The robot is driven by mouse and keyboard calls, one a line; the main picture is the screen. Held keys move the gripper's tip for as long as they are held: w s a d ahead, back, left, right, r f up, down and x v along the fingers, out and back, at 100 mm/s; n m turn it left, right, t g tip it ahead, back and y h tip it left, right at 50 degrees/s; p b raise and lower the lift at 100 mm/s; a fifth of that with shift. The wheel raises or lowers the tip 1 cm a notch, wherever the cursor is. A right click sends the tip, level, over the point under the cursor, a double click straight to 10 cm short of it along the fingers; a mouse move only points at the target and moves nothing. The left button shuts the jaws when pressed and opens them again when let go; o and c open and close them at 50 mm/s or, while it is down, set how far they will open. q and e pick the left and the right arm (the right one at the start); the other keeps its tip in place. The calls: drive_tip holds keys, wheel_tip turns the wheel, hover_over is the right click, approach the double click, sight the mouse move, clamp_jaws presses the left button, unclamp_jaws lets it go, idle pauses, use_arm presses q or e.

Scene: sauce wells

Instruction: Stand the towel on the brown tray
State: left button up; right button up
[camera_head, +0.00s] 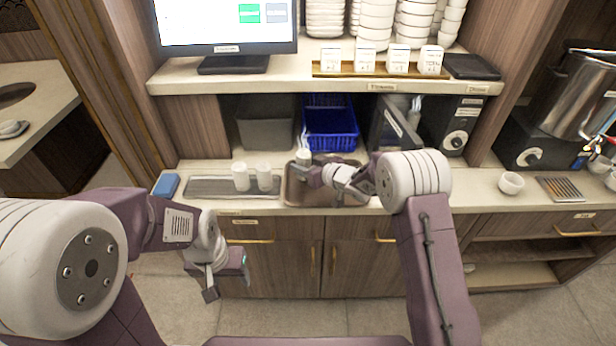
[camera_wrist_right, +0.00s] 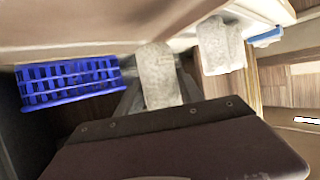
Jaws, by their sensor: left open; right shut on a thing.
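My right gripper (camera_head: 313,175) is shut on a white rolled towel (camera_head: 304,158) at the left part of the brown tray (camera_head: 291,196). The towel looks upright, and its lower part is hidden by the gripper. I cannot tell if it touches the tray. The right wrist view shows this pale towel (camera_wrist_right: 160,78) between the fingers. Two more white towels, one at left (camera_head: 240,177) and one at right (camera_head: 264,177), stand on the dark grey tray (camera_head: 208,187); a pale towel shape also shows in the wrist view (camera_wrist_right: 221,45). My left gripper (camera_head: 227,283) is open and empty, low in front of the cabinet.
A blue basket (camera_head: 331,130) and a grey bin (camera_head: 265,124) stand under the shelf behind the trays. A blue block (camera_head: 166,185) lies left of the grey tray. A small white cup (camera_head: 511,183) stands farther right. Counter between cup and brown tray is partly behind my right arm.

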drive_tip(key=shift+w+a+f, duration=0.2)
drive_tip(key=shift+w+f, duration=0.05)
drive_tip(key=shift+f, duration=0.2)
drive_tip(key=shift+s+d+f, duration=0.1)
drive_tip(key=shift+s+f, duration=0.05)
drive_tip(key=shift+f, duration=0.45)
drive_tip(key=shift+s+f, duration=0.1)
drive_tip(key=shift+f, duration=0.85)
drive_tip(key=shift+w, duration=0.15)
drive_tip(key=shift+f, duration=0.15)
drive_tip(key=o, duration=1.4)
drive_tip(key=shift+r, duration=0.3)
drive_tip(key=v, duration=1.2)
